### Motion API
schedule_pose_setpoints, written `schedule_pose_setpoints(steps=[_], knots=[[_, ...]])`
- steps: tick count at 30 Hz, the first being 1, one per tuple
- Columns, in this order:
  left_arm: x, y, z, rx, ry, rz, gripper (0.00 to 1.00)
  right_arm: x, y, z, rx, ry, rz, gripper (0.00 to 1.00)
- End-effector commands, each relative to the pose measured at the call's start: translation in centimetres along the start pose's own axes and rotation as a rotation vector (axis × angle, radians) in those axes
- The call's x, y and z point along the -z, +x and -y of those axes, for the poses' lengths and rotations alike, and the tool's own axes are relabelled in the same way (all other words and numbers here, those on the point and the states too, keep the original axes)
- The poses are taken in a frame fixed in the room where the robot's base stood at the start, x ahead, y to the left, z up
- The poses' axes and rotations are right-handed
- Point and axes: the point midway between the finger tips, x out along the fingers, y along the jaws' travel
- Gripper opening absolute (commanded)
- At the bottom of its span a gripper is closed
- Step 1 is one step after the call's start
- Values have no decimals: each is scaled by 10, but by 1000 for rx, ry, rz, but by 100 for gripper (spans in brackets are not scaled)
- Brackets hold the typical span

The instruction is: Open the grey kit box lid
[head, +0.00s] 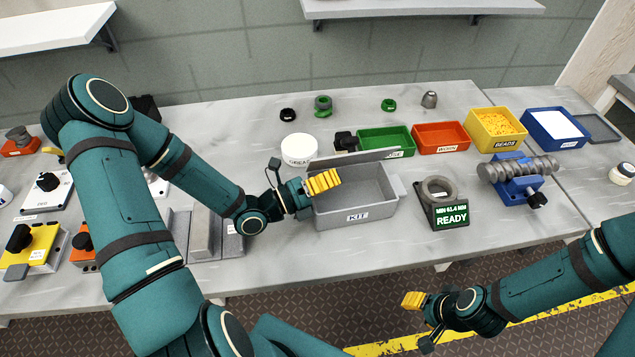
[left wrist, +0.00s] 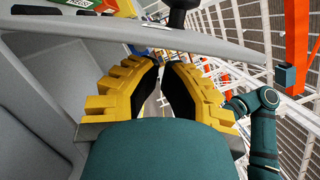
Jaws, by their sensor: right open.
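The grey kit box (head: 357,217), labelled KIT, stands on the bench with its inside showing. Its grey lid (head: 352,158) stands raised along the back edge, seen nearly edge-on. My left gripper (head: 323,182) is at the box's left end, with its yellow fingers over the opening and in front of the lid. In the left wrist view the fingers (left wrist: 161,66) are close together with a narrow gap, and a grey edge passes beyond the tips. I cannot tell whether they touch the lid. My right gripper (head: 418,316) is open and empty, low in front of the bench.
A ring gauge marked READY (head: 440,203) stands right of the box. Green (head: 386,141), orange (head: 440,138) and yellow (head: 495,131) bins are behind it. A white round tub (head: 299,149) stands behind my left gripper. Grey blocks (head: 207,232) lie to the left.

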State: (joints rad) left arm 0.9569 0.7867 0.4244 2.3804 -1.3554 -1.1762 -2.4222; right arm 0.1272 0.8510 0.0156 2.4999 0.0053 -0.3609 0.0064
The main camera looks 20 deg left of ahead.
Motion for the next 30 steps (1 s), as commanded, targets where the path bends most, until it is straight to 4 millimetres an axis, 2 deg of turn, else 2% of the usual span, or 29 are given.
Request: schedule_pose_setpoints(steps=[3,9,30], knots=[[0,20,1,3,0,-1,0,1,-2,1,0,1,-1,47],[0,40,0,0,1,0,0,1,-3,1,0,1,-3,47],[-4,46,1,-11,-42,0,0,1,-2,1,0,1,-2,47]])
